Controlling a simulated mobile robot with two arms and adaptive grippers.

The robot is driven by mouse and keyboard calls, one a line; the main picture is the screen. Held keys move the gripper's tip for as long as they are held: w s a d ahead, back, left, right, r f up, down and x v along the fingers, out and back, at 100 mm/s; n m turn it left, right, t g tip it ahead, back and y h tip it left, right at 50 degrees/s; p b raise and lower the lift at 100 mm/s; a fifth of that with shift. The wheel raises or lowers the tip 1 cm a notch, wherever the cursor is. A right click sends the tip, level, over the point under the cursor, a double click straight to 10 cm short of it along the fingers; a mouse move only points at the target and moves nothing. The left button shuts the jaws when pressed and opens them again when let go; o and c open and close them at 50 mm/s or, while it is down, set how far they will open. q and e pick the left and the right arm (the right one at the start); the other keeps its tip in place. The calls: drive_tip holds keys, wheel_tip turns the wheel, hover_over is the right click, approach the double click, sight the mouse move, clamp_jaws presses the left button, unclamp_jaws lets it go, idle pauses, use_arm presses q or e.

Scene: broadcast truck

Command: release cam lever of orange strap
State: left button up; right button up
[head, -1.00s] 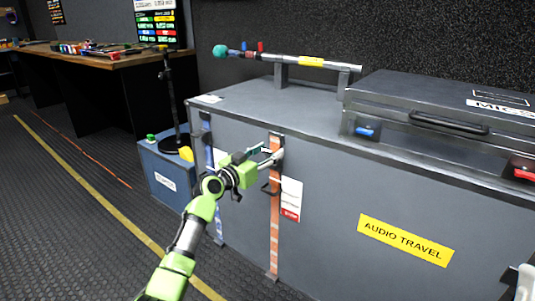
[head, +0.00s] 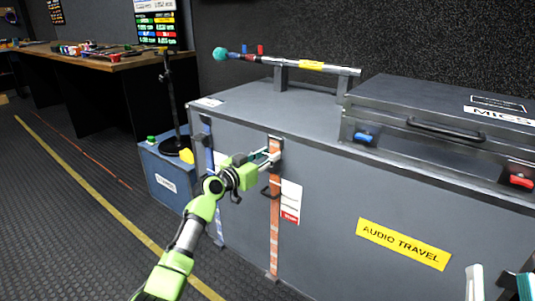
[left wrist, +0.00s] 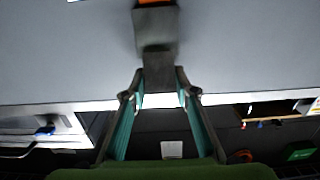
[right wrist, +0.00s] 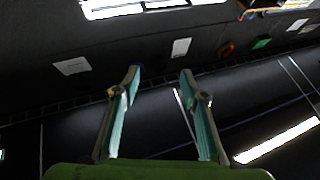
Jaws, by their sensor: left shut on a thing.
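The orange strap (head: 274,215) runs down the front of the grey case. Its dark cam buckle (head: 275,145) sits near the case's top edge, and a bit of orange shows at the top of the left wrist view (left wrist: 155,3). My left gripper (head: 270,157) is at the buckle. In the left wrist view its fingers (left wrist: 160,90) are shut on the end of the dark cam lever (left wrist: 158,68), one finger on each side. My right gripper (right wrist: 160,75) is open and empty in the right wrist view; part of it shows at the head view's lower right corner.
A blue strap (head: 209,150) is left of the orange one. A blue box (head: 165,180) with a stand is at the left. Floor at left is clear.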

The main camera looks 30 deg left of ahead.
use_arm(q)
drive_tip(key=shift+w+r+p, duration=0.1)
drive_tip(key=shift+r+p, duration=0.1)
drive_tip(key=shift+p, duration=0.55)
drive_tip(key=shift+g+p, duration=0.4)
drive_tip(key=shift+p, duration=0.3)
use_arm(e)
wheel_tip(320, 180, down, 14)
drive_tip(key=w+d+g+h, duration=0.1)
drive_tip(key=w+g+h, duration=0.15)
drive_tip(key=g, duration=0.55)
use_arm(q)
drive_tip(key=shift+w+p, duration=0.1)
drive_tip(key=shift+p, duration=0.4)
drive_tip(key=shift+g+p, duration=0.4)
drive_tip(key=shift+p, duration=0.25)
use_arm(e)
drive_tip(key=s+d+f+g+h, duration=0.2)
drive_tip(key=s+d+f+g, duration=0.2)
drive_tip(key=f, duration=0.7)
drive_tip(key=s+g, duration=0.2)
drive_tip(key=s, duration=0.2)
drive_tip(key=shift+f+m, duration=0.25)
drive_tip(key=shift+m, duration=0.15)
use_arm(q)
drive_tip(key=o, duration=1.1)
